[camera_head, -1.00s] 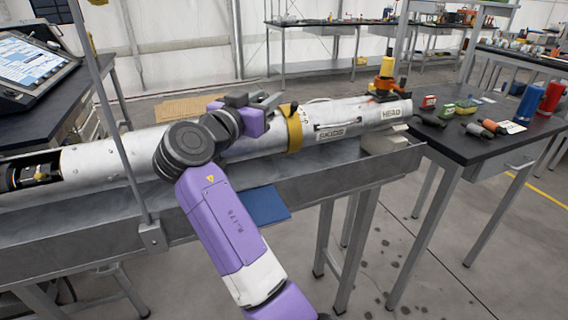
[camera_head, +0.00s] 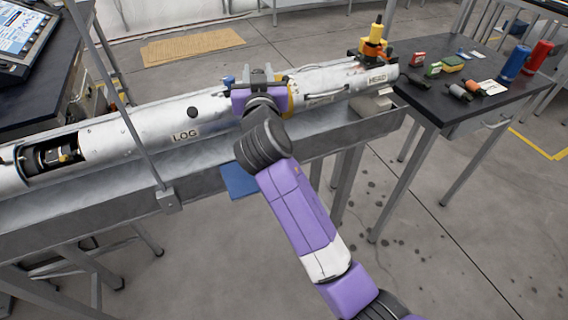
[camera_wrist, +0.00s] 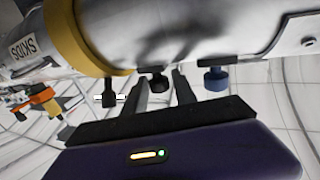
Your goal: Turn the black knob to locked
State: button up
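In the wrist view a black knob (camera_wrist: 158,82) sticks out from the silver tube (camera_wrist: 160,30). My gripper (camera_wrist: 159,84) is open, with one finger on each side of this knob and visible gaps; I cannot tell whether the knob is within their reach. A blue knob (camera_wrist: 215,78) is to the right of the fingers and another dark knob (camera_wrist: 110,95) to their left. In the head view my gripper (camera_head: 259,74) is at the tube, beside the yellow collar, and hides the black knob. The blue knob (camera_head: 228,82) shows just left of it. The knob's lock marking is not readable.
The tube lies along a grey metal trough (camera_head: 110,205). A thin upright post (camera_head: 130,125) stands in front of the tube on the left. A black table (camera_head: 470,110) with several small items is at the right.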

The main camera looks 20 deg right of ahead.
jog(key=shift+d+r+n+t+y+p, duration=0.15)
jog(key=shift+n+y+p, duration=0.65)
jog(key=shift+p, duration=1.1)
jog(key=shift+r+n+t+y+p, duration=0.15)
jog(key=shift+n+t+y+p, duration=0.2)
jog(key=shift+y+p, duration=1.15)
jog(key=n+y+p, duration=0.2)
jog(key=p, duration=0.7)
